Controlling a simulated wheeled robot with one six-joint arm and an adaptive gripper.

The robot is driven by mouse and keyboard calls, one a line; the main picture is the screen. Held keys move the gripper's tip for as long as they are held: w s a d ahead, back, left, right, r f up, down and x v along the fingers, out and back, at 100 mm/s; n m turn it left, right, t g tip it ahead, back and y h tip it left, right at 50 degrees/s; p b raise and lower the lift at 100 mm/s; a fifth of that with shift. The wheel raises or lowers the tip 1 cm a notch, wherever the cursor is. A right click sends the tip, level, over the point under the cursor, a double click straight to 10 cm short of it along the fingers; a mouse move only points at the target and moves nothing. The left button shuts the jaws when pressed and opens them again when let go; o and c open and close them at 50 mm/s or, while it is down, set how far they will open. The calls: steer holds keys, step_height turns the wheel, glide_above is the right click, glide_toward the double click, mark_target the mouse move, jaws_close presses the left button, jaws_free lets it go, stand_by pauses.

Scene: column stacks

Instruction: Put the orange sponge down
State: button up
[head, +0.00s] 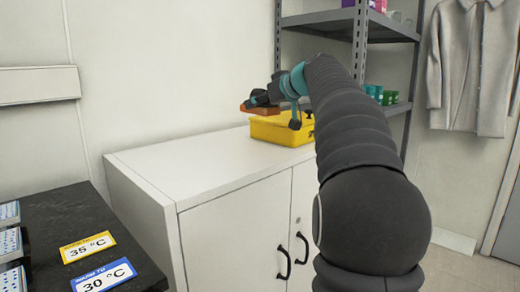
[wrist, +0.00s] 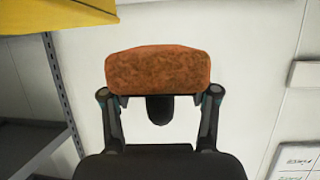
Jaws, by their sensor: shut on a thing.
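The orange sponge (wrist: 158,70) is held at the tips of my gripper (wrist: 159,98) in the wrist view, a finger on each side of it. In the head view the sponge (head: 246,108) shows as a thin orange-brown strip beside the dark fingers of my gripper (head: 258,100). It is over the white cabinet, in front of or above the left part of a yellow box. I cannot tell whether the sponge touches the box.
The yellow box (head: 284,130) stands on the white cabinet (head: 190,160), whose left top is clear. A grey metal shelf (head: 362,40) with small boxes stands behind. A dark table (head: 75,215) with temperature signs is at lower left. A coat (head: 473,65) hangs at right.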

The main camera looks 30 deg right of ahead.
mark_target(261, 153)
step_height(261, 153, down, 11)
steer(key=shift+f+b, duration=0.1)
steer(key=shift+b, duration=1.15)
steer(key=shift+f, duration=0.15)
steer(key=o, duration=1.2)
steer(key=shift+o, duration=0.2)
steer(key=shift+s+p, duration=0.1)
steer(key=shift+p, duration=0.35)
